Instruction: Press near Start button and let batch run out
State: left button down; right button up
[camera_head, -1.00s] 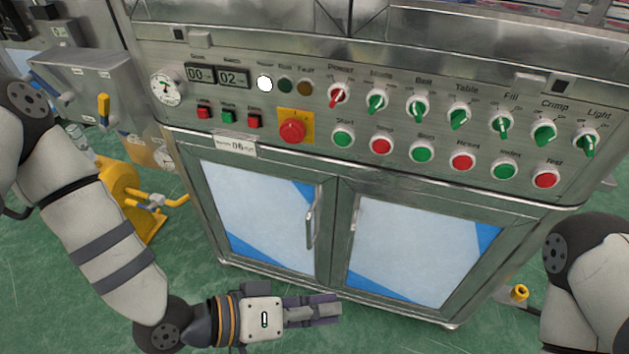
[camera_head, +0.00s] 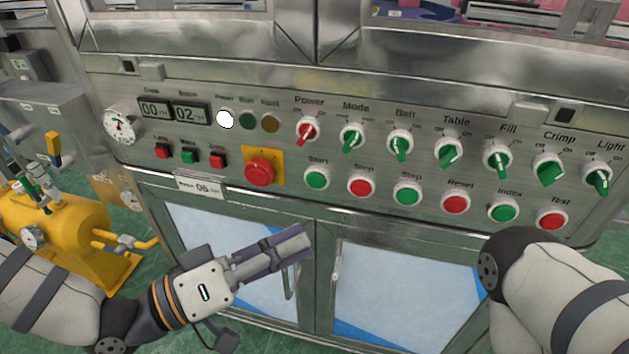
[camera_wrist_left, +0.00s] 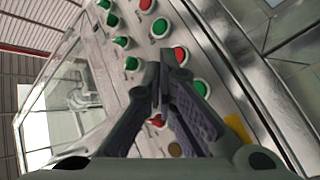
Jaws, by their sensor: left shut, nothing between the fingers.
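The green Start button (camera_head: 317,180) sits on the steel control panel (camera_head: 200,65), below the red Power knob (camera_head: 306,131). It appears as a green button (camera_wrist_left: 201,88) beside my fingers in the left wrist view. The red Stop button (camera_head: 361,186) is just right of it. My left gripper (camera_head: 305,238) is shut and empty, in front of the cabinet doors, below the Start button and apart from it. Its fingertips also show in the left wrist view (camera_wrist_left: 165,65). The white Power lamp (camera_head: 225,119) is bright; the Run lamp (camera_head: 248,121) looks dark. My right gripper is out of view.
A red emergency knob (camera_head: 259,172) on a yellow plate sits left of Start. More red and green buttons and a row of selector knobs run to the right. Two counters (camera_head: 171,112) sit upper left. A yellow tank (camera_head: 70,230) with pipes stands left of the cabinet.

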aim_at(316, 180)
pick_arm(q)
jog(key=w+d+b, duration=0.2)
jog(key=w+b, duration=0.1)
jog(key=w, duration=0.4)
jog(key=shift+w+d, duration=0.2)
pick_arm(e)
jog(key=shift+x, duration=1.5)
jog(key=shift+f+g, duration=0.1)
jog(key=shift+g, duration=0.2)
pick_arm(q)
jog(key=shift+w+d, duration=0.15)
jog(key=shift+w, duration=0.25)
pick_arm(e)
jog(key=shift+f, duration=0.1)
